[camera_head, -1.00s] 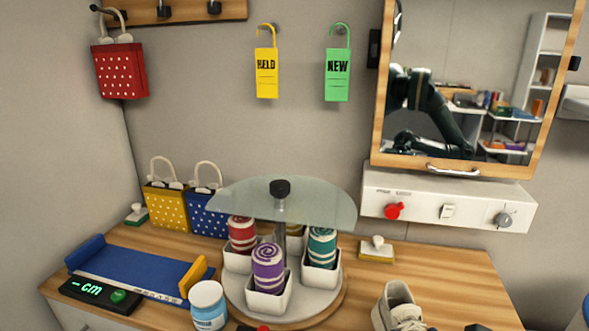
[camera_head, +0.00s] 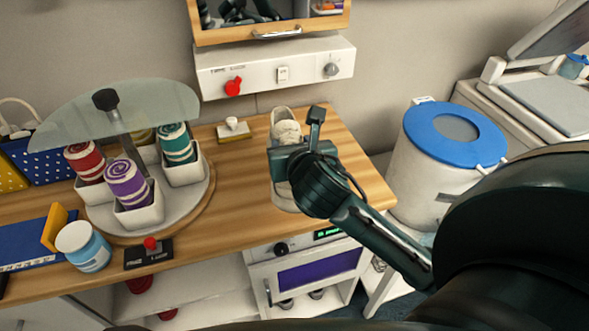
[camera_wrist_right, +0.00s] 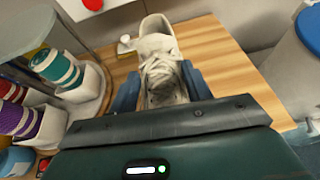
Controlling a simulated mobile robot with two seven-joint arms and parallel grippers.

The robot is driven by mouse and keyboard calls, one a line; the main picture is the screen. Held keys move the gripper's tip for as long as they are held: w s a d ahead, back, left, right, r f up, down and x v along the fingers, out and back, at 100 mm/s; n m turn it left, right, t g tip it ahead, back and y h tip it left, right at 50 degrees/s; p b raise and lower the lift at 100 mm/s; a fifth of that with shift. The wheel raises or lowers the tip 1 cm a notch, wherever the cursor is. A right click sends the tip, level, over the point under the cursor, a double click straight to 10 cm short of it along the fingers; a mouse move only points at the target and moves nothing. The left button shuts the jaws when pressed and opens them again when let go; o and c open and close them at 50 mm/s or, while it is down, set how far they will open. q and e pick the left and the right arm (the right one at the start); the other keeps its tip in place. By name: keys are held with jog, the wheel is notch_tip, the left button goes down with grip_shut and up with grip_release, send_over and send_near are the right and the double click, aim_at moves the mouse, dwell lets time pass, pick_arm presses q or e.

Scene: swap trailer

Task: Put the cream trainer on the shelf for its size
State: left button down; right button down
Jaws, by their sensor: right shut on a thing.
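The cream trainer (camera_head: 286,124) stands on the wooden counter, right of the turntable, and my right arm partly covers it. In the right wrist view the trainer (camera_wrist_right: 160,62) has its laces facing up and lies between the two blue fingers. My right gripper (camera_head: 290,165) is shut on the trainer from above; it also shows in the right wrist view (camera_wrist_right: 163,88). My left gripper is not in view. The size measure (camera_head: 28,240) with its blue bed and yellow slider lies at the far left of the counter. No size-marked shelf can be made out.
A turntable (camera_head: 202,205) with rolled socks in white cups and a glass top stands left of the trainer. A blue-lidded white bin (camera_head: 415,170) stands right of the counter. A jar (camera_head: 84,247) and a red-button box (camera_head: 149,253) sit at the front edge.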

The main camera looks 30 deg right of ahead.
jog(key=w+d+r+m+h, duration=0.1)
jog(key=d, duration=0.1)
jog(key=w+d+r+m+g+h, duration=0.1)
jog(key=w+d+m+h, duration=0.1)
jog(key=shift+w+r+p, duration=0.1)
jog(key=shift+r+p, duration=0.05)
jog(key=shift+p, duration=0.25)
jog(key=shift+g, duration=0.4)
jog(key=f, duration=0.3)
jog(key=f+b, duration=0.1)
jog(key=f, duration=0.1)
jog(key=shift+d+f, duration=0.2)
jog(key=shift+d, duration=0.05)
jog(key=shift+h, duration=0.3)
jog(key=shift+w+f+b, duration=0.1)
jog(key=shift+f+b, duration=0.2)
jog(key=shift+f, duration=2.05)
jog(key=c, duration=0.7)
grip_release()
jog(key=shift+f, duration=0.1)
jog(key=shift+o, duration=0.2)
